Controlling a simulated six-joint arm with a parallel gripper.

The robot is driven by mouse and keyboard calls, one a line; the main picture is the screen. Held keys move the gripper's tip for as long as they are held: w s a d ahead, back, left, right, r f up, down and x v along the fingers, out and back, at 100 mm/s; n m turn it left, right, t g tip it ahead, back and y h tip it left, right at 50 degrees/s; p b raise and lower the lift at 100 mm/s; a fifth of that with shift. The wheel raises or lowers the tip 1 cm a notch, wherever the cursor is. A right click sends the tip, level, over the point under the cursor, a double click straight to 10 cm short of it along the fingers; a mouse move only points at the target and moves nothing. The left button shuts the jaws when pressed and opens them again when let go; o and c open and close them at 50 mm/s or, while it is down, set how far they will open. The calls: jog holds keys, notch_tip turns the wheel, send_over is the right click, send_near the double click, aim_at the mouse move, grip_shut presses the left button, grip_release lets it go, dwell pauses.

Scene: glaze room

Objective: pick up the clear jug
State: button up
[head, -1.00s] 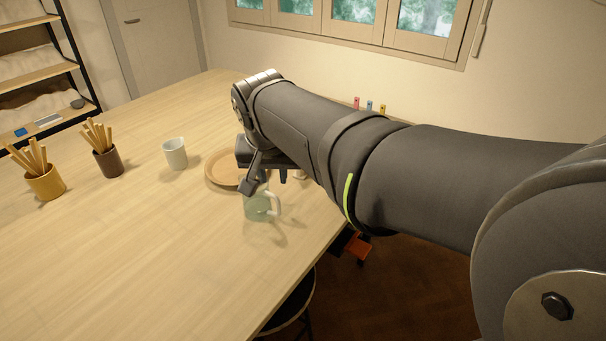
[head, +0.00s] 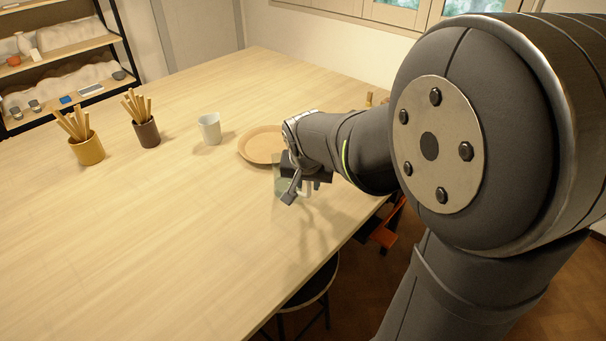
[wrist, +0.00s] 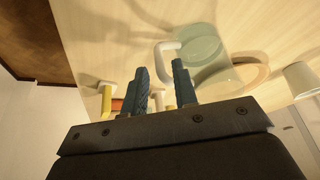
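The clear jug (head: 279,184) is a greenish see-through vessel standing on the table in the head view, partly hidden behind my gripper (head: 303,191). In the wrist view the jug (wrist: 205,48) is just beyond the fingertips, with its pale handle (wrist: 166,49) turned toward them. My gripper (wrist: 161,78) is open, its two blue-grey fingers apart with a gap between them. The handle lies roughly ahead of that gap. I see no grip on the jug, and whether a finger touches it I cannot tell.
A tan plate (head: 254,149) lies close behind the jug, with a white cup (head: 209,128) to its left. A yellow pot (head: 88,151) and a brown pot (head: 147,134) hold sticks. An orange object (head: 384,233) is at the right table edge, near a stool (head: 318,284). The front table is clear.

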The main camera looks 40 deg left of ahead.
aim_at(308, 184)
jog(key=shift+x, duration=2.2)
jog(key=shift+w+a+r, duration=0.1)
jog(key=shift+a, duration=0.05)
grip_shut()
jog(key=shift+r, duration=0.15)
jog(key=shift+r, duration=2)
jog(key=w+d+r, duration=0.4)
jog(key=d+r, duration=0.2)
jog(key=d, duration=0.4)
jog(key=shift+w+d+r, duration=0.2)
jog(key=shift+d+r, duration=0.15)
